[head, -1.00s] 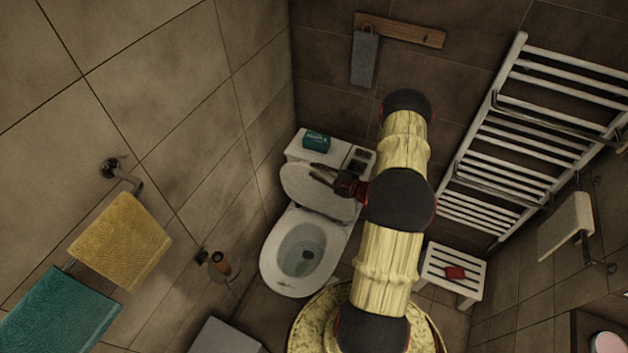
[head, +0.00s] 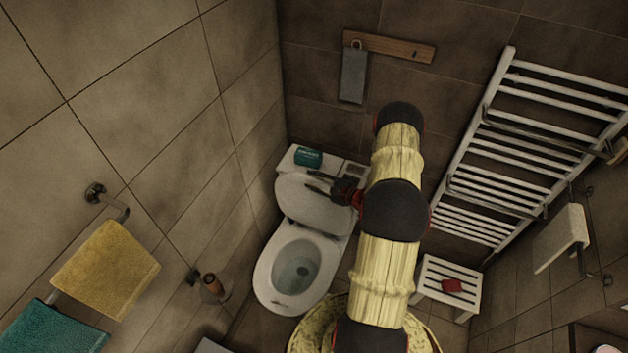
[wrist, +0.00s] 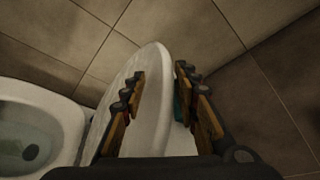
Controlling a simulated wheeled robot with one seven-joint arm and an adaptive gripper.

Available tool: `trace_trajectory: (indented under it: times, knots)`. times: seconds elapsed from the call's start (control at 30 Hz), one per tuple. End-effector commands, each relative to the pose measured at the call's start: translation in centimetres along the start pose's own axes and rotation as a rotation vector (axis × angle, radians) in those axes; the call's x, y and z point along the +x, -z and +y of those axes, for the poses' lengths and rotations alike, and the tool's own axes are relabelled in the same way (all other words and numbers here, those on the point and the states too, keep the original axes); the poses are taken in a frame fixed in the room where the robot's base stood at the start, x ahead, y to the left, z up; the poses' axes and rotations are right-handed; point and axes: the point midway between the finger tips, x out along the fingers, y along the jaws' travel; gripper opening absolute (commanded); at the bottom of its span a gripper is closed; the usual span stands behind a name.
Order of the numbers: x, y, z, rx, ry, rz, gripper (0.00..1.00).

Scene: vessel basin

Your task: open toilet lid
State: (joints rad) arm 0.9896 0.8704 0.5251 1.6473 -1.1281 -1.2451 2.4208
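The toilet has its bowl (head: 292,272) uncovered, with water showing inside. The lid (head: 312,207) is raised and stands up behind the bowl, leaning towards the tank (head: 291,158). My gripper (head: 311,181) is at the lid's upper part, reaching in from the right. In the wrist view the lid (wrist: 152,105) rises between the two fingers of my gripper (wrist: 160,70), which are spread apart. I cannot tell whether a finger touches the lid. The open bowl (wrist: 35,135) shows at the left of that view.
A teal box (head: 308,158) sits on the tank, close behind my gripper. A white stool (head: 447,285) and a towel radiator (head: 500,150) stand on the right.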

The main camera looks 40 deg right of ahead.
Motion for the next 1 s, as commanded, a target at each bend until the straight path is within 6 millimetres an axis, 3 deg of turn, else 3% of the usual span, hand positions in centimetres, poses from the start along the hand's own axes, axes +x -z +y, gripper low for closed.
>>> trace_trajectory:
  times: [0.3,0.43,0.8,1.0]
  knots:
    - [-0.1,-0.1,-0.3,-0.002,0.004,-0.002,0.33]
    - [-1.1,0.0,-0.4,-0.001,0.006,-0.001,0.33]
    - [-8.2,0.1,-0.4,-0.001,0.006,0.001,0.33]
    - [-11.0,0.0,-0.3,-0.001,0.004,0.000,0.33]
